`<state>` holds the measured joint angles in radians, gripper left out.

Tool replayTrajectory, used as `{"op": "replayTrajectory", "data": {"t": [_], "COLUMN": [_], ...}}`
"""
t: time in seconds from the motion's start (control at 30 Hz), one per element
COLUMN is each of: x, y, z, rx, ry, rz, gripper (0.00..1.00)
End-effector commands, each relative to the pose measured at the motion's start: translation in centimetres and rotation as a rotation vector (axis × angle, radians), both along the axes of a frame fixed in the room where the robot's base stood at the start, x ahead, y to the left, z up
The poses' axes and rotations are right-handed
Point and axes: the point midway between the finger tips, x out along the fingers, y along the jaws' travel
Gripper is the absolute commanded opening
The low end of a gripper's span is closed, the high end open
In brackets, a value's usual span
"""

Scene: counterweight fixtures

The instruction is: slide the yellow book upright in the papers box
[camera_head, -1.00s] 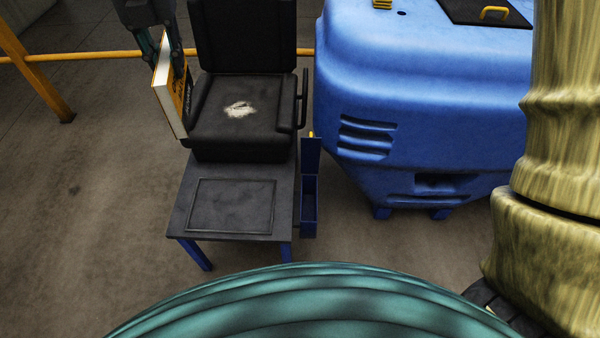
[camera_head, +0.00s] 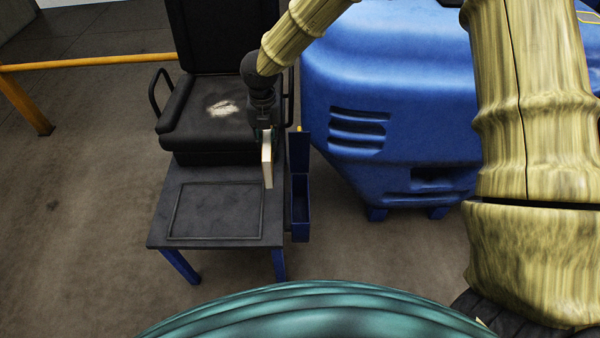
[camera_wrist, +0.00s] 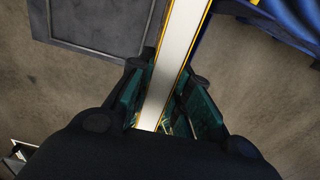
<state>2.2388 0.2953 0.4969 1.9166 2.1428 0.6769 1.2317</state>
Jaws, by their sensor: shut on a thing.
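The yellow book (camera_head: 267,163) hangs upright from my gripper (camera_head: 264,130), its pale page edge facing the head camera. In the wrist view the book (camera_wrist: 180,50) runs up between the two green finger pads of my gripper (camera_wrist: 168,105), which is shut on it. The papers box is a narrow blue box (camera_head: 300,212) at the right side of the dark table, with a taller back part behind its open front. The book is above the table's right part, left of the box and apart from it in the head view. The box's inside is mostly hidden.
The dark table (camera_head: 222,209) has a raised rectangular outline and a bare top. A black seat (camera_head: 211,122) with armrests stands behind it. A large blue machine body (camera_head: 390,120) is close on the right. Open floor (camera_head: 80,220) lies to the left.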

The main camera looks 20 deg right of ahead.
Motion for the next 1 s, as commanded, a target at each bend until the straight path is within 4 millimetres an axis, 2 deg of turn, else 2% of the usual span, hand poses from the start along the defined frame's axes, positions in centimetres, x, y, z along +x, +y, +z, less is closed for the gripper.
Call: {"op": "replayTrajectory", "data": {"t": [0.03,0.1,0.3,0.4,0.6,1.0], "x": [-0.2,-0.5,-1.5,-1.9,-2.4,-2.4], "y": [-1.2,-2.7,-6.3,-7.5,-8.7,-8.8], "z": [-2.2,-4.6,-9.6,-11.2,-12.7,-14.5], "rx": [-0.003,-0.004,-0.006,-0.008,-0.008,-0.009], "ry": [0.003,0.006,0.012,0.014,0.016,0.016], "rz": [-0.006,-0.012,-0.024,-0.027,-0.030,-0.029], "gripper": [0.00,0.00,0.00,0.00,0.00,0.00]}}
